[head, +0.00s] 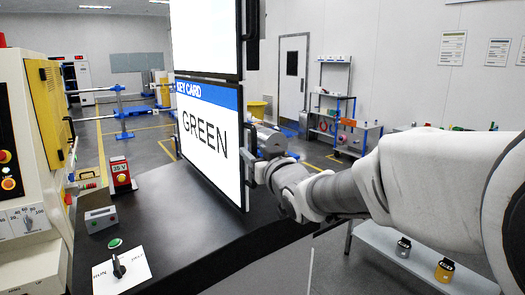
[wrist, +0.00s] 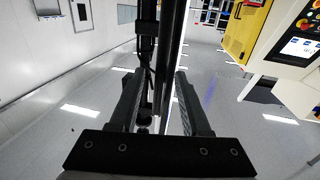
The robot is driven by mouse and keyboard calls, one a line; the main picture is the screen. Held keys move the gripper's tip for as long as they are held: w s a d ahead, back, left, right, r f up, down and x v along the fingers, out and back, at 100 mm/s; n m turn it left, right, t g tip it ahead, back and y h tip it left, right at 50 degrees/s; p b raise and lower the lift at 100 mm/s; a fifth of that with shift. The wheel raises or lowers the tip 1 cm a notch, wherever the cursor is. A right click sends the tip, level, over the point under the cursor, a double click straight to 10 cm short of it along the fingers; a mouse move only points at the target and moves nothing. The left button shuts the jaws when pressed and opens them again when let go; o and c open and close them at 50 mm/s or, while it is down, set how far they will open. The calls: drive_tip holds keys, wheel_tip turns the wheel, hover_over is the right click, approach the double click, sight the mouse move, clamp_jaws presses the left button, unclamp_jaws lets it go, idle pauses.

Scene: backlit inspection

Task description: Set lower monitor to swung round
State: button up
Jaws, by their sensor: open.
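My gripper (head: 254,158) is at the monitor's right edge, about mid-height. In the wrist view, my gripper's two fingers (wrist: 159,80) are spread on either side of dark upright parts (wrist: 171,50), seen edge-on. I cannot tell whether either finger touches them. The far side of the monitor and its mount are hidden in the head view.
An upper monitor (head: 205,35) hangs directly above. The black bench (head: 170,230) carries a RUN knob panel (head: 121,269), a green button (head: 115,243), a small grey box (head: 101,219) and a red "35 V" unit (head: 121,174). A yellow and cream machine (head: 35,130) stands left.

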drive_tip(key=shift+w+a, duration=0.2)
drive_tip(key=shift+w, duration=0.2)
clamp_jaws()
idle(1.3)
